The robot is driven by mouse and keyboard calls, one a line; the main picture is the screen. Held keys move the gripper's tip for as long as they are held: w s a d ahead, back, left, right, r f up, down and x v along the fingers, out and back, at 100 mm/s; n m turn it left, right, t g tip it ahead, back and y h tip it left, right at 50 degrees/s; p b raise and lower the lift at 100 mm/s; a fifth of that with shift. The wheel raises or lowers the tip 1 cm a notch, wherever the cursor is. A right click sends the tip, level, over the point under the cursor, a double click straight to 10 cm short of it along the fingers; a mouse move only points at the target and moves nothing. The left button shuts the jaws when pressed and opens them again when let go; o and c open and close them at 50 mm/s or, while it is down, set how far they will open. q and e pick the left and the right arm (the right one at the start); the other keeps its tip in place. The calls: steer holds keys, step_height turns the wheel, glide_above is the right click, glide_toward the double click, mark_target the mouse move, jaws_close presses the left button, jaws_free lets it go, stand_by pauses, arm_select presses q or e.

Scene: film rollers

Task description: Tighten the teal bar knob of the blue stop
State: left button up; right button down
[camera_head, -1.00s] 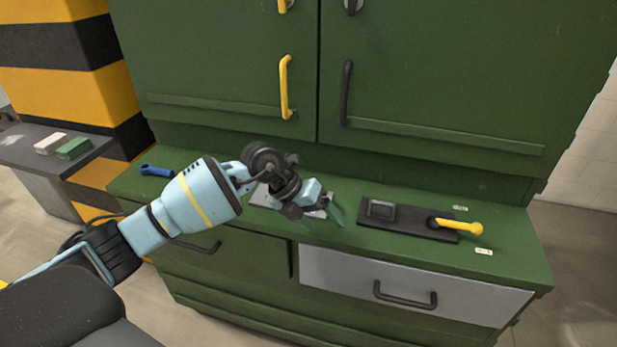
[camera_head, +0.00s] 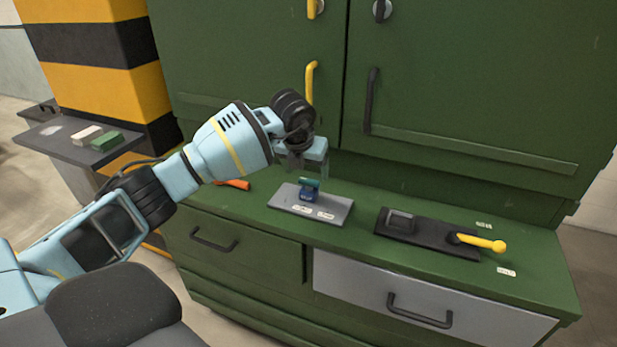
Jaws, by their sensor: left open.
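The blue stop (camera_head: 307,196) stands on a grey plate (camera_head: 283,199) on the green cabinet's counter. Its teal bar knob (camera_head: 309,184) sits on top of it. My left gripper (camera_head: 308,168) is open and points down just above the knob. My right gripper is not in view.
A black base (camera_head: 455,246) with a yellow-handled lever (camera_head: 483,243) lies right of the plate. An orange-handled tool (camera_head: 236,184) lies behind my left forearm. Cabinet doors with a yellow handle (camera_head: 310,83) rise close behind. A side table (camera_head: 60,148) stands left.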

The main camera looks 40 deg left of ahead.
mark_target(309, 180)
arm_select(q)
steer(key=shift+x, duration=1.95)
steer(key=shift+c, duration=0.3)
steer(key=c, duration=0.9)
